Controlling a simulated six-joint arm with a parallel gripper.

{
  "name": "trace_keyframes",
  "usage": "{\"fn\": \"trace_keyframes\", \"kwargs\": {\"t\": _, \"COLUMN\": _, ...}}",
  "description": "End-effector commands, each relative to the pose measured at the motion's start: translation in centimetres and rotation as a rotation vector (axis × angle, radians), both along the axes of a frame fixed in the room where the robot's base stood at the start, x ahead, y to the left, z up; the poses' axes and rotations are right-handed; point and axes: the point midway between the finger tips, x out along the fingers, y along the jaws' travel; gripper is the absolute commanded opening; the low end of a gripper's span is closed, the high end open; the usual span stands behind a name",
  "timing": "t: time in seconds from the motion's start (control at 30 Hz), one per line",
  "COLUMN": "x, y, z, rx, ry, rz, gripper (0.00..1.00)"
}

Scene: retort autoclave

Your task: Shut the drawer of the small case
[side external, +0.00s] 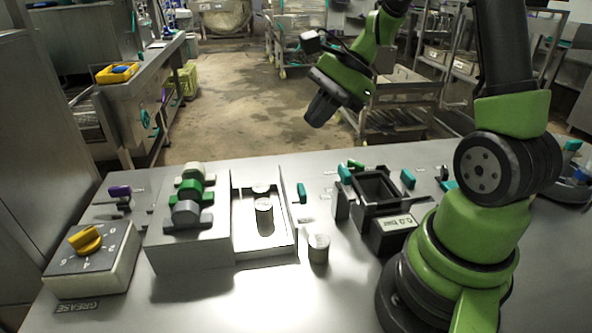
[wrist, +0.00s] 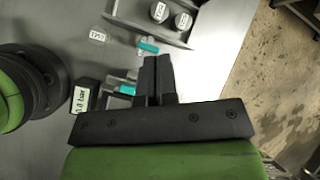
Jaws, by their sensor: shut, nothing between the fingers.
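The small case looks to be the grey box (side external: 190,250) at the left middle of the table in the side view. Its drawer (side external: 248,246) appears as an open, shallow tray sticking out to the right, with short metal cylinders (side external: 264,220) inside. The drawer also shows at the top of the wrist view (wrist: 150,35). A teal handle (side external: 301,193) is by its right wall and shows in the wrist view too (wrist: 148,46). My gripper (side external: 314,122) is shut and empty, high above the back of the table, apart from the drawer. Its fingers show in the wrist view (wrist: 157,62).
A loose cylinder (side external: 318,249) stands just right of the drawer. A black open box with a pressure label (side external: 397,223) stands further right, near my base. A dial box with a yellow knob (side external: 90,262) is at the left. Valve-like pieces (side external: 187,190) top the case.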

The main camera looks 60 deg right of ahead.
Motion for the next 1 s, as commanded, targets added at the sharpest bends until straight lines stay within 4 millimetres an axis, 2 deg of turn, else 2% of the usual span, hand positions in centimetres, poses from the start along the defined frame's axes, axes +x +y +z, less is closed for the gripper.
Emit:
{"fn": "trace_keyframes", "kwargs": {"t": 0.03, "x": 0.3, "y": -1.5, "z": -1.7, "rx": 0.07, "ry": 0.039, "rz": -0.097, "gripper": 0.0}}
{"fn": "trace_keyframes", "kwargs": {"t": 0.2, "x": 0.6, "y": -5.0, "z": -5.6, "rx": 0.246, "ry": 0.107, "rz": -0.346, "gripper": 0.0}}
{"fn": "trace_keyframes", "kwargs": {"t": 0.37, "x": 0.5, "y": -6.3, "z": -7.3, "rx": 0.316, "ry": 0.131, "rz": -0.446, "gripper": 0.0}}
{"fn": "trace_keyframes", "kwargs": {"t": 0.57, "x": 1.3, "y": -5.6, "z": -8.7, "rx": 0.327, "ry": 0.136, "rz": -0.455, "gripper": 0.0}}
{"fn": "trace_keyframes", "kwargs": {"t": 0.8, "x": 3.5, "y": -3.3, "z": -11.9, "rx": 0.326, "ry": 0.138, "rz": -0.452, "gripper": 0.0}}
{"fn": "trace_keyframes", "kwargs": {"t": 1.0, "x": 5.0, "y": -1.9, "z": -13.8, "rx": 0.324, "ry": 0.134, "rz": -0.453, "gripper": 0.0}}
